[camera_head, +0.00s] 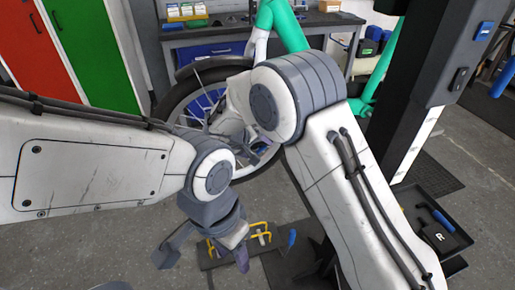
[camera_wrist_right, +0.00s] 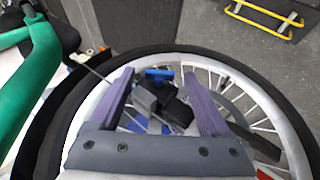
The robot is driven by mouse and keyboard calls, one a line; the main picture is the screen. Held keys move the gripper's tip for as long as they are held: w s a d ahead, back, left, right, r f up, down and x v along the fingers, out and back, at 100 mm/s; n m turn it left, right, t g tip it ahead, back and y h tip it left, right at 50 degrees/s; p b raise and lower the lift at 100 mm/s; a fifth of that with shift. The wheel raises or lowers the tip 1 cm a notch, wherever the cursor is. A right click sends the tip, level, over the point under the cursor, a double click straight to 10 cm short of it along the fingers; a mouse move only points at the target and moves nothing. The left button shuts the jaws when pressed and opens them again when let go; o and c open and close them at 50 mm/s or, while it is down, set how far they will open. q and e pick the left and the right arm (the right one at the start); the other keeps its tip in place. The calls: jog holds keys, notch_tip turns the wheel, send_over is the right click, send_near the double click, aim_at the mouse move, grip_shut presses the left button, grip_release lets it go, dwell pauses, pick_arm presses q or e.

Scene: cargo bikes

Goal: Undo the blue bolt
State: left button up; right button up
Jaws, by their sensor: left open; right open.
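A small blue piece that looks like the blue bolt (camera_wrist_right: 160,75) shows at the wheel's hub in the right wrist view, beside dark parts. My right gripper (camera_wrist_right: 158,82) is open, its two purple fingers on either side of the hub area. I cannot tell whether they touch anything. The wheel (camera_head: 172,98) has a black tyre and thin spokes, and my right arm covers much of it in the head view. My left gripper (camera_head: 205,257) is open and empty, pointing down in front of the wheel, above the floor.
The green bike frame (camera_head: 287,25) rises behind the wheel. A dark plate with yellow handles (camera_head: 240,236) lies on the floor below. A black tray (camera_head: 432,222) holds tools at the right. A workbench (camera_head: 205,30) and a red and green cabinet (camera_head: 92,55) stand behind.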

jog(key=v, duration=1)
jog(key=shift+r, duration=0.2)
jog(key=shift+s, duration=0.1)
